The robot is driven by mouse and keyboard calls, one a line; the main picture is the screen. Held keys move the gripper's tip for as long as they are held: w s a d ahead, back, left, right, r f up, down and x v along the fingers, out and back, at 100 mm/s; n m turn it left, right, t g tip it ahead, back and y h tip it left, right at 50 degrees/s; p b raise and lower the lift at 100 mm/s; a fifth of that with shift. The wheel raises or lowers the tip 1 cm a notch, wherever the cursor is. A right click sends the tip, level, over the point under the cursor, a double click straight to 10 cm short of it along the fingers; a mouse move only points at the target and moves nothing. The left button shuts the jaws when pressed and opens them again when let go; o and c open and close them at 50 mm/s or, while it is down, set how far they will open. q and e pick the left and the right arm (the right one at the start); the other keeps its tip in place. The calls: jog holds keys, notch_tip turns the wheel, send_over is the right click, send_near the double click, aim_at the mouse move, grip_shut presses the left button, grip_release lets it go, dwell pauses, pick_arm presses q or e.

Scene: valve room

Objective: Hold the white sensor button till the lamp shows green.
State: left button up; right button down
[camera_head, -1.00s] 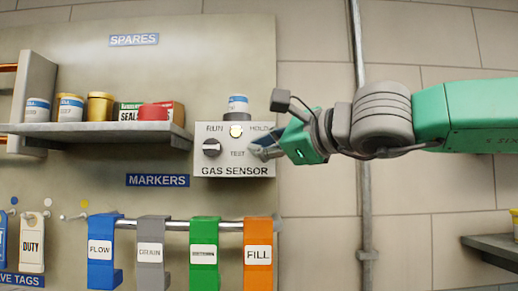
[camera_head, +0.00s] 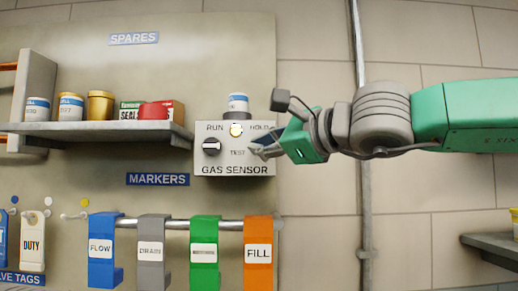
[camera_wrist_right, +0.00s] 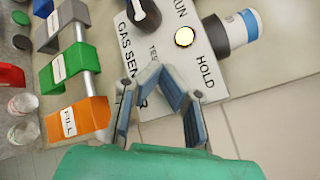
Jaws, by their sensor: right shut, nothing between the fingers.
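The gas sensor panel (camera_head: 235,170) is a pale box on the wall board with a black knob (camera_head: 211,146) and a lamp (camera_head: 236,130). The lamp glows pale yellow, not green; it also shows in the right wrist view (camera_wrist_right: 184,37). My right gripper (camera_head: 257,151) is shut and empty, its fingertips at the panel's right side by the TEST label. I cannot make out the white button; the fingertips may hide it. Whether they touch the panel is unclear. My left gripper is out of view.
A white and blue container (camera_head: 238,104) stands on top of the panel. A shelf (camera_head: 110,130) with tins is at left. Below, a rail holds blue, grey, green and orange markers (camera_head: 258,253). A vertical pipe (camera_head: 364,210) runs down the wall behind my right arm.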

jog(key=shift+s, duration=0.1)
dwell(0.6)
jog(key=shift+s+b, duration=0.35)
jog(key=shift+s, duration=0.45)
jog(key=shift+s, duration=0.1)
jog(key=shift+s+b, duration=0.75)
jog(key=shift+s, duration=1.65)
jog(key=shift+f, duration=0.1)
